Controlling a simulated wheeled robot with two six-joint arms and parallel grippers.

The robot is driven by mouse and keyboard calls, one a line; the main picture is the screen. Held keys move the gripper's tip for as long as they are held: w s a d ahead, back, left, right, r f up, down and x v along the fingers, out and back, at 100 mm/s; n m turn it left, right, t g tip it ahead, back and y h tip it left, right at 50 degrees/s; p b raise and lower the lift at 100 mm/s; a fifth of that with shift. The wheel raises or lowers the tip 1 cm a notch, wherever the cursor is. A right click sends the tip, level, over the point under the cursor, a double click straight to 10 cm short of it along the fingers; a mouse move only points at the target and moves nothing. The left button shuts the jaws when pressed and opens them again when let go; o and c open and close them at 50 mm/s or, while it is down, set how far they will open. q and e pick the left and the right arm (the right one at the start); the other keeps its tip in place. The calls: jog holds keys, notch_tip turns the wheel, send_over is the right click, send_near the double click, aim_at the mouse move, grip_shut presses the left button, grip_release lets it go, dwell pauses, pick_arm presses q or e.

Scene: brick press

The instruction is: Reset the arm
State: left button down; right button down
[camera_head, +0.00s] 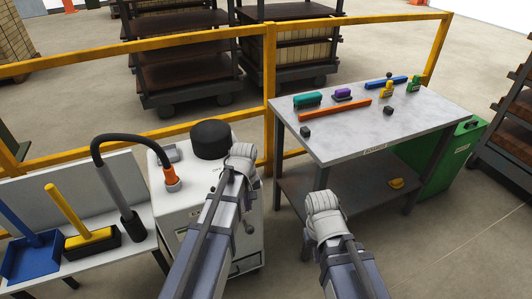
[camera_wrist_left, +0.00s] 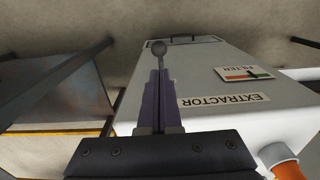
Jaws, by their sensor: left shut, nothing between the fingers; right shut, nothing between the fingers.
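My left gripper (camera_wrist_left: 155,100) shows in the left wrist view with its two narrow fingers together and nothing between them. A grey ball on a thin stalk (camera_wrist_left: 159,47) appears just beyond the fingertips; I cannot tell whether they touch. In the head view my left arm reaches up in front of the white extractor (camera_head: 170,225), and its gripper is hidden behind the arm. The extractor (camera_wrist_left: 215,75) lies below the gripper in the wrist view. My right arm stands in front of the workbench (camera_head: 375,145), with its forearm raised; its gripper is hidden.
The bench holds an orange bar (camera_head: 335,110), a teal brush (camera_head: 307,100) and several small pieces. A yellow rail (camera_head: 269,80) runs behind. At the left, a stand carries a blue dustpan (camera_head: 32,258) and a yellow-handled brush (camera_head: 92,238). A black hose (camera_head: 120,140) arches beside the extractor.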

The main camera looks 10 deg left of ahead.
pick_arm(q)
jog(key=shift+s, duration=0.1)
jog(key=s+d+m+y, duration=0.1)
jog(key=s+d+m, duration=1.05)
jog(key=s, duration=0.35)
notch_tip(320, 180, up, 13)
jog(key=p, duration=1.2)
jog(key=shift+w+d+f+n+p, duration=0.15)
jog(key=shift+w+d+n+p, duration=0.2)
jog(key=shift+n, duration=0.1)
dwell(0.7)
